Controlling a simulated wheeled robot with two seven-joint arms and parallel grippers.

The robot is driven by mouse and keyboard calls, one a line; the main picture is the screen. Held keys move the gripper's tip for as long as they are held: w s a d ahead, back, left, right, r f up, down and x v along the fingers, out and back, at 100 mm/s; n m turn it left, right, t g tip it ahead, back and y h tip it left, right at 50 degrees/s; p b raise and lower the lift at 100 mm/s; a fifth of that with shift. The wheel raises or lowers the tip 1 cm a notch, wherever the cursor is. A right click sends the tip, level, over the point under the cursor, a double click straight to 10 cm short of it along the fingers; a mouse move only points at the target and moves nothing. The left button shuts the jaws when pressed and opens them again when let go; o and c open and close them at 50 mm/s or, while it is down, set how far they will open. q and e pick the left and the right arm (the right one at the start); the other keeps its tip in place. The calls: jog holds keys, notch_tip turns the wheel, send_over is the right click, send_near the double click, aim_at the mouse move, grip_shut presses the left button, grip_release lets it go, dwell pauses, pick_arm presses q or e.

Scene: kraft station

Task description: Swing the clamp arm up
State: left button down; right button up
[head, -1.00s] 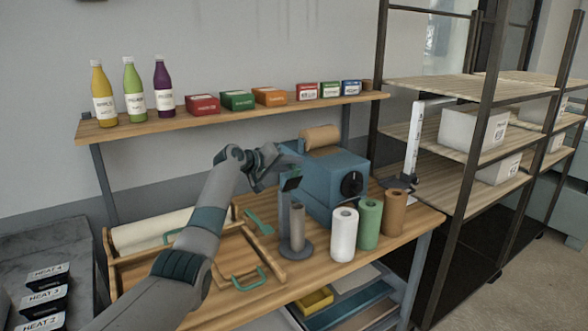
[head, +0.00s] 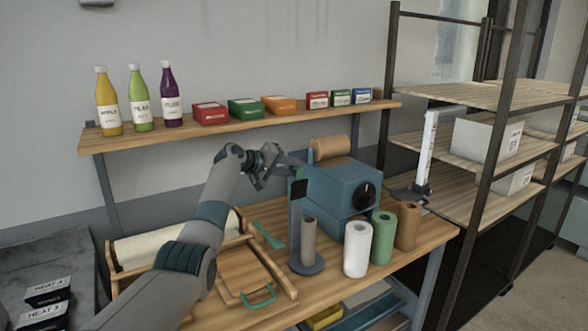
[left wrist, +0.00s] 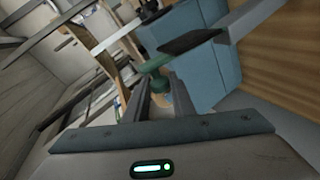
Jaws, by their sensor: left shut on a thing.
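The clamp stand (head: 295,215) is a blue-grey post on a round base with a dark block (head: 298,189) at its top. A small grey-brown roll (head: 308,240) stands upright on the base. A green clamp arm (left wrist: 152,66) with a rounded knob (left wrist: 160,84) shows in the left wrist view, beside the dark block. My left gripper (head: 276,168) is shut on the clamp arm, at the top of the stand and left of the blue machine. Its fingers (left wrist: 163,98) partly hide the grip. My right gripper is not in view.
The blue machine (head: 342,187) with a black dial and brown roll stands close behind the clamp. White (head: 357,250), green (head: 383,238) and brown (head: 408,226) rolls stand right of it. A wooden tray (head: 285,283) lies left. A shelf (head: 240,121) carries bottles and boxes above.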

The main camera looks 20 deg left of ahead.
pick_arm(q)
jog(key=shift+a+f, duration=0.1)
jog(key=c, duration=1.5)
grip_release()
jog(key=shift+f, duration=0.1)
jog(key=shift+c, duration=0.2)
jog(key=shift+s, duration=0.1)
jog(key=b+v, duration=0.6)
jog(key=v, duration=1.1)
jog(key=shift+a, duration=0.2)
jog(key=shift+f, duration=0.1)
